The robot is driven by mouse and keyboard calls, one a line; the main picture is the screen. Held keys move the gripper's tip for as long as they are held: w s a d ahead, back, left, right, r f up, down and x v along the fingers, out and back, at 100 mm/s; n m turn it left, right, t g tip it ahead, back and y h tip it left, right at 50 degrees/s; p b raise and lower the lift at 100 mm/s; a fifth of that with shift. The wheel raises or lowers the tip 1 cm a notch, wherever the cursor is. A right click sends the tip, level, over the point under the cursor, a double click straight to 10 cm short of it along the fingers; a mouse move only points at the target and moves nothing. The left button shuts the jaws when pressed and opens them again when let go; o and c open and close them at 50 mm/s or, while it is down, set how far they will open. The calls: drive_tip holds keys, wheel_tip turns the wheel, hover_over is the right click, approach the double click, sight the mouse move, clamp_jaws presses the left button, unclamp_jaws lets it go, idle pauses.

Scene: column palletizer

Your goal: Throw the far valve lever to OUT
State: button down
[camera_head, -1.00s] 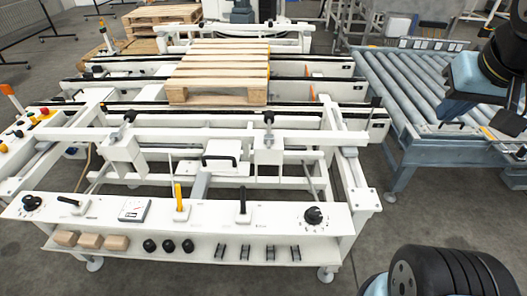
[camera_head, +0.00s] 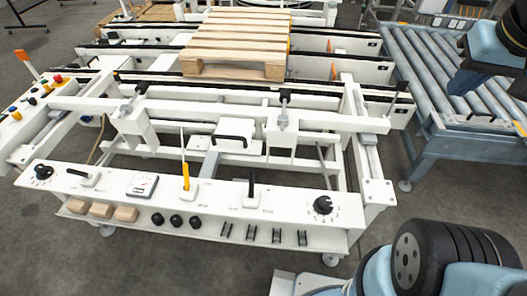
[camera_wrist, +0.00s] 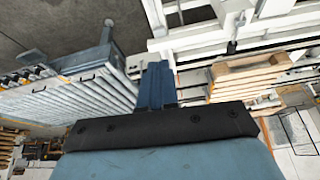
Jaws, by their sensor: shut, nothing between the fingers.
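The front panel (camera_head: 215,194) carries a black-handled lever (camera_head: 76,172) lying over to the left, an upright yellow lever (camera_head: 186,177) and an upright black lever (camera_head: 251,184). Behind them on the frame stand two dark-knobbed clamps or levers, one left (camera_head: 127,106) and one right (camera_head: 284,110). I cannot tell which of these is the far valve lever, and the lettering is too small to read. My gripper (camera_wrist: 157,68) shows in the wrist view with its blue fingers together and empty, apart from everything. Its fingertips are not clear in the head view.
A wooden pallet (camera_head: 238,45) sits on the conveyor rails. A roller conveyor (camera_head: 424,75) stands at the right. Bare floor lies in front.

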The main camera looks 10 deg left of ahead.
drive_tip(key=w+a+f+n+g+y, duration=0.2)
drive_tip(key=w+a+f+g, duration=0.3)
drive_tip(key=a+f, duration=0.25)
drive_tip(key=w+a+f+n+g+y, duration=0.3)
drive_tip(key=w+a+f+g, duration=0.25)
drive_tip(key=f, duration=0.35)
drive_tip(key=g+y, duration=0.7)
drive_tip(key=y, duration=0.3)
approach(252, 184)
drive_tip(key=w+d+r, duration=0.1)
drive_tip(key=w+r, duration=0.1)
drive_tip(key=w, duration=0.3)
drive_tip(key=shift+w+d, duration=0.3)
drive_tip(key=shift+d, duration=0.05)
drive_tip(key=shift+s+a, duration=0.1)
drive_tip(key=x, duration=0.9)
drive_tip(key=shift+s+a, duration=0.25)
drive_tip(key=shift+a, duration=0.1)
drive_tip(key=shift+f, duration=0.1)
